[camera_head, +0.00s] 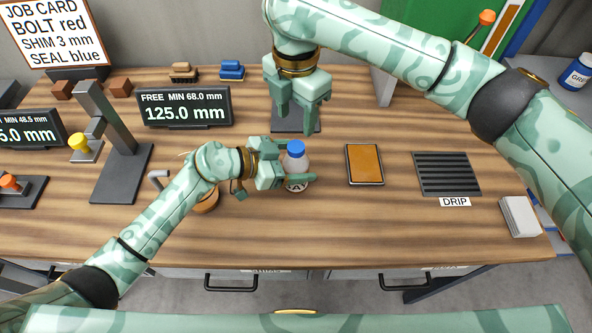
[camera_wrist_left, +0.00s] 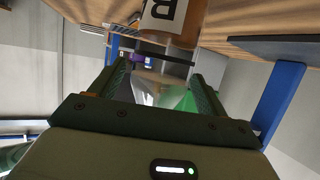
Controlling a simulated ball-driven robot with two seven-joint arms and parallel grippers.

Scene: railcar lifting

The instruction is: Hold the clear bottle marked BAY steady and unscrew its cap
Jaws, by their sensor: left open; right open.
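The clear bottle (camera_head: 299,166) with a blue cap (camera_head: 296,147) stands upright on the wooden bench. Its white label is mostly hidden by my left gripper; only part of the lettering shows. My left gripper (camera_head: 291,177) is open at the bottle, with one finger in front of it; I cannot tell whether it touches. In the left wrist view, part of a labelled bottle (camera_wrist_left: 178,22) shows at the top, beyond the open fingers (camera_wrist_left: 163,85). My right gripper (camera_head: 298,115) is open and empty, pointing down above and behind the cap.
An orange-faced tablet (camera_head: 365,164) and a DRIP grate (camera_head: 446,174) lie right of the bottle. A round wooden item (camera_head: 207,202) is partly behind my left arm. A grey stand (camera_head: 122,172) and a 125.0 mm display (camera_head: 184,109) stand left. The front bench edge is clear.

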